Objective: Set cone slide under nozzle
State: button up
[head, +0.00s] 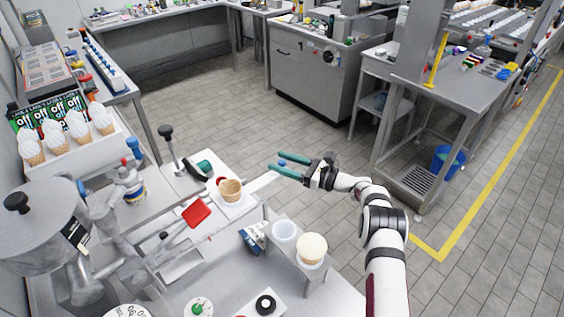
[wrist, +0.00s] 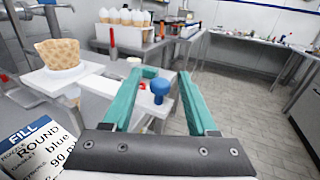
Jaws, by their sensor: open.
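An empty waffle cone (head: 231,190) stands upright in the white slide (head: 262,183); the cone (wrist: 60,54) is at the left of the wrist view. A blue knob (head: 282,162) appears at the outer end of the slide's bar. My gripper (head: 274,163) is open, with its teal fingers on either side of the knob. In the wrist view the knob (wrist: 160,87) sits between the fingers with gaps on both sides. I cannot clearly pick out the nozzle; a metal hopper (head: 45,222) with pipes stands at the left.
A cone topped with a pale scoop (head: 312,248) stands in a rack beside an empty round holder (head: 285,231). A printed card (wrist: 38,150) is close at lower left. Floor right of the bench is clear.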

jog(key=shift+a, duration=0.15)
grip_shut()
dwell(1.4)
